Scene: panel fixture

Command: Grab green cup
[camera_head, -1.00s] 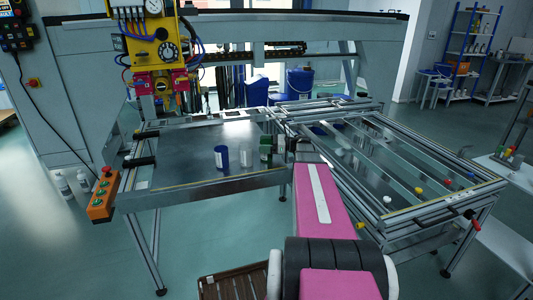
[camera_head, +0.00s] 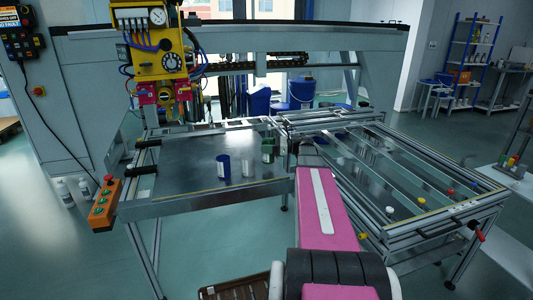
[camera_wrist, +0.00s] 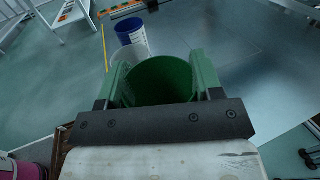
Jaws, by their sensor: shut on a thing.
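The green cup (camera_head: 268,151) is at the right part of the dark metal table, right of the other cups. In the wrist view the green cup (camera_wrist: 160,82) sits between the two green fingers of my gripper (camera_wrist: 162,76), its open rim facing the camera. My gripper is shut on it, with a finger on each side. In the head view my gripper (camera_head: 282,148) reaches the cup from the right and is partly hidden by my arm. The cup's base is hard to make out, so its gap to the table is unclear.
A grey-white cup (camera_head: 248,163) and a blue cup (camera_head: 223,167) stand left of the green cup. The dark table top (camera_head: 185,175) is clear further left. A framed panel (camera_head: 400,175) with rails and coloured knobs adjoins at right. A yellow machine head (camera_head: 160,50) hangs behind.

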